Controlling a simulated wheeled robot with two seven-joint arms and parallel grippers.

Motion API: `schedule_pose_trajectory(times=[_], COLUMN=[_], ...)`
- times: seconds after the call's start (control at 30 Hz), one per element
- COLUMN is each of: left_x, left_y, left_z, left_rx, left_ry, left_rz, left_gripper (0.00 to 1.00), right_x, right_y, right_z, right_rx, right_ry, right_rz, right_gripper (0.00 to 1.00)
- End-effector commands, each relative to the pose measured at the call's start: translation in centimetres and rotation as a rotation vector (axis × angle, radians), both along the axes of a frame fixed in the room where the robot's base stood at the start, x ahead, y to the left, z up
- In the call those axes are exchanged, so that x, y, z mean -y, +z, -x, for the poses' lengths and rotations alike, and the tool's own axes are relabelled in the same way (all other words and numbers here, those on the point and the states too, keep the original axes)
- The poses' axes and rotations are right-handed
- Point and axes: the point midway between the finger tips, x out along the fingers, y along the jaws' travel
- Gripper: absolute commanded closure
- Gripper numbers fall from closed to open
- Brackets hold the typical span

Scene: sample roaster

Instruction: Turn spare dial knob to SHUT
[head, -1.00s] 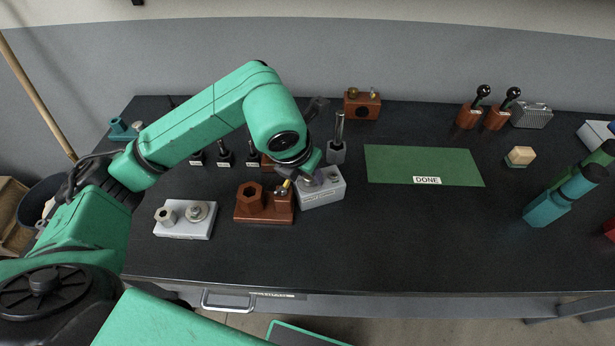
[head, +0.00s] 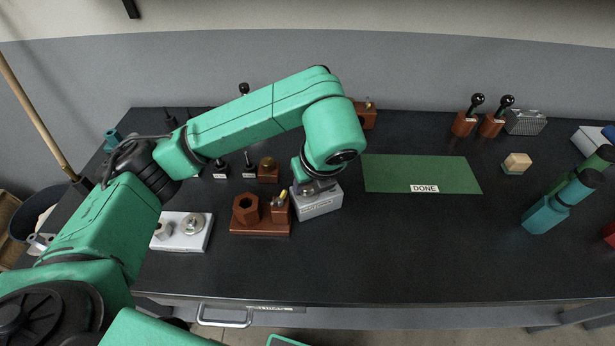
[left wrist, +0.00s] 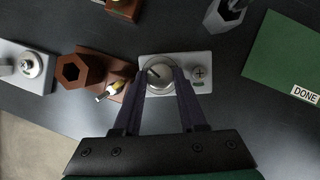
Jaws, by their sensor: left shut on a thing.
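The spare dial is a light grey block (head: 318,205) in the middle of the bench, with a round metal knob (left wrist: 160,74) on top. In the left wrist view a dark pointer line on the knob slants to the upper left. My left gripper (left wrist: 162,82) is shut on the knob from above, one finger on each side. In the head view the left gripper (head: 314,188) hides the knob. I cannot read any SHUT mark.
A brown block (head: 262,226) with a hexagonal socket stands close on the left, and a pale block (head: 183,240) with fittings is further left. A green DONE mat (head: 420,174) lies to the right. The bench front centre is clear.

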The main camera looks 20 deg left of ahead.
Motion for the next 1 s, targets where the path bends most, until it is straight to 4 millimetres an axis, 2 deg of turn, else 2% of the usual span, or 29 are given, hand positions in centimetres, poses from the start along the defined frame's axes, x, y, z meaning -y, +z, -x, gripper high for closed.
schedule_pose_trajectory(times=[0.1,0.4,0.93,0.97,1.0], left_x=[0.1,0.1,0.1,0.1,0.1], left_y=[0.4,0.1,0.0,0.0,0.0], left_z=[-0.1,-0.1,-0.1,-0.1,-0.1], left_rx=[0.000,0.001,0.001,0.000,0.000], left_ry=[0.076,0.196,0.218,0.218,0.218], left_rz=[-0.001,0.001,0.001,0.002,0.002], left_gripper=[1.00,1.00,1.00,0.52,0.36], right_x=[0.0,0.0,0.0,0.0,0.0], right_y=[1.0,1.7,1.8,1.8,1.8], right_z=[0.0,0.0,0.0,0.0,0.0], right_rx=[0.000,0.000,0.000,0.000,0.000], right_ry=[0.000,0.000,0.000,0.000,0.000], right_rz=[0.000,0.000,0.000,0.000,0.000], right_gripper=[0.00,0.00,0.00,0.00,0.00])
